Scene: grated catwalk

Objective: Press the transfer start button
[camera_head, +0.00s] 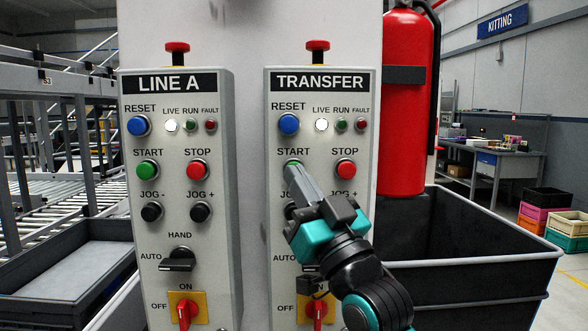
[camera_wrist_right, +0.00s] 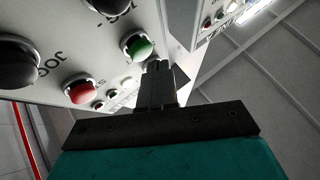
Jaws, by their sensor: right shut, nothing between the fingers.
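The green button also shows in the right wrist view (camera_wrist_right: 138,46), just beyond the tip of my right gripper (camera_wrist_right: 157,68). The fingers are shut and empty. The tip is at or very near the button; I cannot tell whether it touches. The red stop button (camera_head: 345,169) is to the right. My left gripper is not in view.
The LINE A panel (camera_head: 216,230) with like buttons is on the left. On the TRANSFER panel are a blue reset button (camera_head: 289,124), lamps and a red-yellow switch. A red extinguisher (camera_head: 404,140) and a dark bin (camera_head: 520,262) stand right of the column.

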